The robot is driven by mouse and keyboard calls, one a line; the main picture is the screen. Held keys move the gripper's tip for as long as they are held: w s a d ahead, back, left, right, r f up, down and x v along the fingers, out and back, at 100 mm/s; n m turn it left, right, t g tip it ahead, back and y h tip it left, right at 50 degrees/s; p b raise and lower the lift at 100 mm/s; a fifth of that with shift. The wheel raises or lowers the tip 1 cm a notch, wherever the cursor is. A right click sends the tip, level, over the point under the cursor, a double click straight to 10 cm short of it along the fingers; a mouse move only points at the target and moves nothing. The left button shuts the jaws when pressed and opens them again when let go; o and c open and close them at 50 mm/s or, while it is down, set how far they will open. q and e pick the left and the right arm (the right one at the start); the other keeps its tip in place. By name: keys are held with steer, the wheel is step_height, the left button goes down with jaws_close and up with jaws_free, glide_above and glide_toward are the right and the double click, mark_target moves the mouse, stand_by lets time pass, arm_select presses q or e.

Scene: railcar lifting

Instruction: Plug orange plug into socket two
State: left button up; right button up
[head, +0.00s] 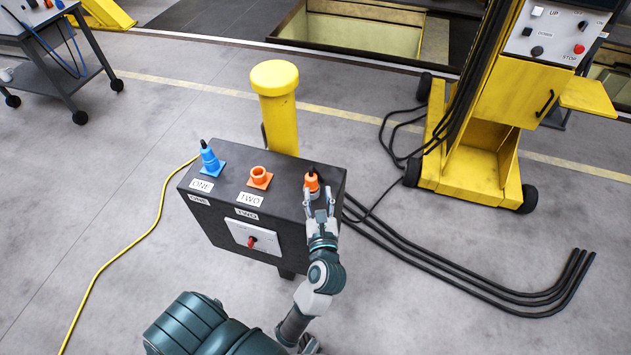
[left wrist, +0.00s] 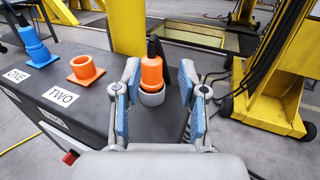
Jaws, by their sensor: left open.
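The orange plug (head: 312,183) with a black top stands upright at the right end of the dark box (head: 225,205). In the left wrist view the plug (left wrist: 152,72) sits in a grey ring holder (left wrist: 152,97). Socket two (head: 260,177) is an empty orange socket behind the TWO label; it also shows in the left wrist view (left wrist: 85,70). My left gripper (head: 320,197) is open at the plug's near side. In the left wrist view the plug appears between its blue-padded fingers (left wrist: 160,78), with no clear contact. My right gripper is not in view.
A blue plug (head: 209,158) stands in socket one at the left. A red switch (head: 251,240) is on the box front. A yellow post (head: 277,105) rises behind the box. Black cables (head: 470,280) and a yellow lifting machine (head: 480,150) are at the right.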

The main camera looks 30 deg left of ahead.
mark_target(310, 174)
arm_select(q)
steer(key=w+a, duration=0.1)
steer(key=a, duration=0.1)
steer(key=w+a, duration=0.2)
steer(key=shift+a+f, duration=0.2)
steer(key=x, duration=0.3)
steer(key=shift+w+f+p, duration=0.15)
steer(key=shift+w+p, duration=0.25)
steer(key=shift+w+d, duration=0.1)
steer(key=shift+w, duration=0.15)
steer(key=shift+d, duration=0.2)
steer(key=shift+a, duration=0.4)
jaws_close()
steer(key=shift+a+f, duration=0.1)
steer(key=shift+a, duration=0.1)
steer(key=shift+d, duration=0.1)
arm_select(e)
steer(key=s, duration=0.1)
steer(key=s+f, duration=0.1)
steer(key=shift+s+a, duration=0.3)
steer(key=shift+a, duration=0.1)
